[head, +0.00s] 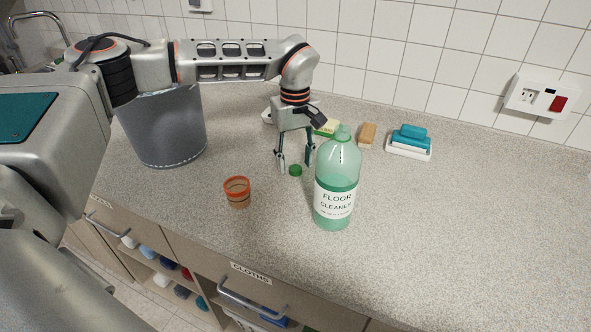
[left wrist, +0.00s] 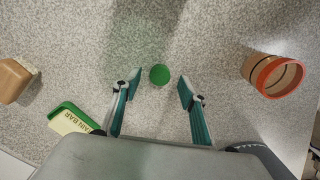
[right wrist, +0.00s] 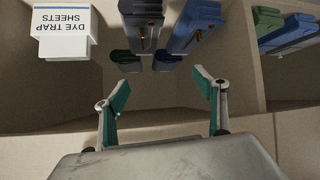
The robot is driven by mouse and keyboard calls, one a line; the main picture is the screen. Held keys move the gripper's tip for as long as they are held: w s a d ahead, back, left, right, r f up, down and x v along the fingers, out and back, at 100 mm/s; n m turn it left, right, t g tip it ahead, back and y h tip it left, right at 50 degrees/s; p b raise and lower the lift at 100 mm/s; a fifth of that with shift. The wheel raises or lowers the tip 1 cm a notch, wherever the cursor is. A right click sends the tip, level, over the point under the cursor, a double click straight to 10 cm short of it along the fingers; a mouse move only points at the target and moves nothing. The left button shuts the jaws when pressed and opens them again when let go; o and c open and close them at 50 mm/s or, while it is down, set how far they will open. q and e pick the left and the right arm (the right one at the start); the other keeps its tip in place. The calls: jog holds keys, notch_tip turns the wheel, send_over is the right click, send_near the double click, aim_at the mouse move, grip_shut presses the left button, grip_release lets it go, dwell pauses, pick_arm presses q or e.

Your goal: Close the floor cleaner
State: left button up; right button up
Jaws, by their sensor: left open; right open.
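The floor cleaner (head: 338,185) is a clear green bottle with a white label, upright on the counter. I see no dark green cap on its neck. A small round green cap (head: 295,170) lies on the counter just left of the bottle; it also shows in the left wrist view (left wrist: 159,75). My left gripper (head: 294,161) points down above the cap, open, its fingertips on either side of it in the picture and apart from it. My right gripper (right wrist: 162,86) is open and empty, facing a shelf compartment; it is not visible in the head view.
An orange-rimmed cup (head: 238,192) stands left of the bottle, a grey bucket (head: 165,127) farther left. A yellow-green packet (head: 326,127), a brush (head: 367,134) and a soap dish (head: 408,150) lie behind. The right counter is clear. A dye trap sheets box (right wrist: 62,38) is shelved.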

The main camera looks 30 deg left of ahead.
aim_at(295, 168)
pick_arm(q)
jog(key=shift+f, duration=0.6)
jog(key=c, duration=0.8)
jog(key=shift+r, duration=0.1)
notch_tip(295, 168, up, 10)
jog(key=shift+f+p, duration=0.1)
jog(key=shift+p, duration=0.3)
